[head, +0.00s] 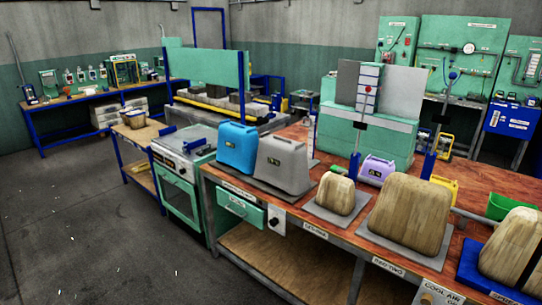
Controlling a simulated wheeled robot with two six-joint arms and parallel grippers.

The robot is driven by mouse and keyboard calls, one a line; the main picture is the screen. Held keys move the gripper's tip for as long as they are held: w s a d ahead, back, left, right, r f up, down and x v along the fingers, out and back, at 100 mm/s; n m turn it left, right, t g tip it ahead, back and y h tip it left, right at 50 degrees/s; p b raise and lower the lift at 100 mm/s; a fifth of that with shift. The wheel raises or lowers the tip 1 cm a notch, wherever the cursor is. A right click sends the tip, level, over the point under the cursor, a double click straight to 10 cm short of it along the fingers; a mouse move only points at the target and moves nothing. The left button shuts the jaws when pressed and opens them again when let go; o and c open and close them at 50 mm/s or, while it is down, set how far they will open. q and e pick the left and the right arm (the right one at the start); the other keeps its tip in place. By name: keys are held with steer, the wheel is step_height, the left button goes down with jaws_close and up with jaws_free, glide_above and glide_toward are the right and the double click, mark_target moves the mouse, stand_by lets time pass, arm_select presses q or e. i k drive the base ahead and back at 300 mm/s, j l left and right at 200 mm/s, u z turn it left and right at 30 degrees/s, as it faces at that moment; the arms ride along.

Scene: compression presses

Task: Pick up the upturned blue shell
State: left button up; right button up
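A light blue shell (237,150) stands at the left end of the wooden-topped bench (322,143). It is a rounded, tapered block shape with a small dark label on its front and a slot-like feature near its top. A grey shell (284,163) of similar shape stands close on its right and overlaps it in the picture. The underside and inside of the blue shell are hidden. Neither of my grippers is in the head view.
Tan blocks (335,194) (408,215) stand on grey plates along the bench front, with another on a blue plate (474,266). A purple shell (377,169) sits behind. An oven (180,180) stands left of the bench.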

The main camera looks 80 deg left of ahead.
mark_target(237, 144)
steer(key=u, duration=3)
